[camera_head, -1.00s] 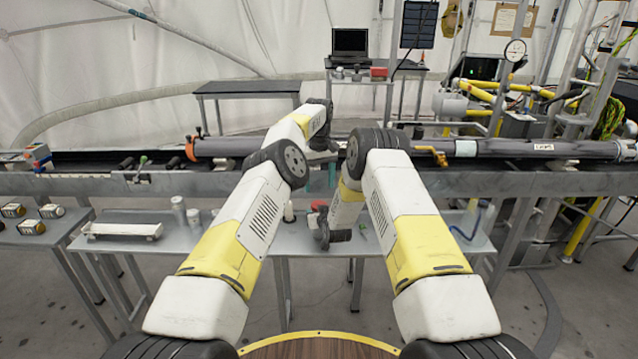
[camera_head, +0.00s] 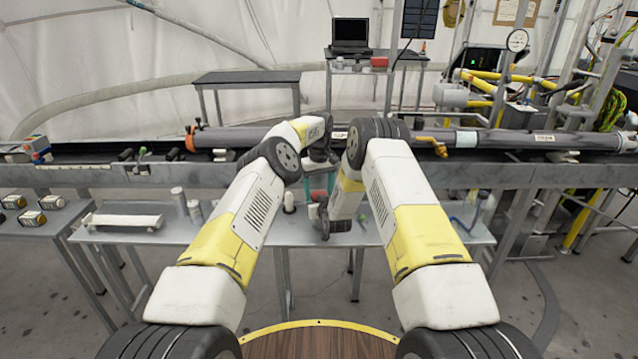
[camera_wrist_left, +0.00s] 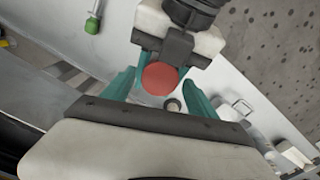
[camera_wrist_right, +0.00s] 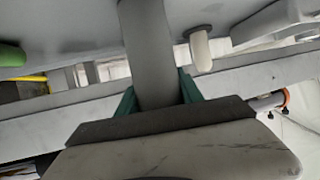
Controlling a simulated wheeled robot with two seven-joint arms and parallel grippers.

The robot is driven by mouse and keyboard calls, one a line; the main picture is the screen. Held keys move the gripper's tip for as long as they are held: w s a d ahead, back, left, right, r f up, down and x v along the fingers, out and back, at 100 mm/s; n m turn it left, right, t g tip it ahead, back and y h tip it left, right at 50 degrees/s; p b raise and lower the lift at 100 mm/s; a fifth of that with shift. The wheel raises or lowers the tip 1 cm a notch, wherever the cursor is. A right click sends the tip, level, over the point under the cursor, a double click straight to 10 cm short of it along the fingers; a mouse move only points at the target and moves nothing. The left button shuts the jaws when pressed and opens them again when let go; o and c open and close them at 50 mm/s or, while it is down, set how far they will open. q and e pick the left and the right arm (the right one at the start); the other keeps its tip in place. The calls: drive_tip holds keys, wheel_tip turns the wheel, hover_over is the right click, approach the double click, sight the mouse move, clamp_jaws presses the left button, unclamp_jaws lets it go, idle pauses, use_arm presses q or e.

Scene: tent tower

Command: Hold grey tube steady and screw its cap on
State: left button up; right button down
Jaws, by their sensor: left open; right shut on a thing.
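The grey tube (camera_wrist_right: 150,50) runs between the teal fingers of my right gripper (camera_wrist_right: 157,90), which is shut on it in the right wrist view. In the left wrist view a round red end (camera_wrist_left: 160,78), apparently the cap, lies between the spread teal fingers of my left gripper (camera_wrist_left: 162,86). The left gripper is open, and I cannot tell whether its fingers touch the red piece. My right gripper also shows just beyond the red piece. In the head view both grippers meet over the bench, and my arms hide most of the tube and cap.
A grey bench (camera_head: 240,232) carries a white tray (camera_head: 122,220) and small cylinders (camera_head: 180,200) at left. A pale peg (camera_head: 289,201) stands close to the grippers. A long grey pipe (camera_head: 240,138) on a rail runs behind. Small boxes (camera_head: 32,218) sit at far left.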

use_arm(q)
drive_tip(key=shift+f, duration=0.35)
drive_tip(key=c, duration=1.5)
drive_tip(key=shift+o, duration=0.2)
drive_tip(key=m, duration=0.3)
drive_tip(key=o, duration=1.5)
drive_tip(key=shift+o, duration=0.2)
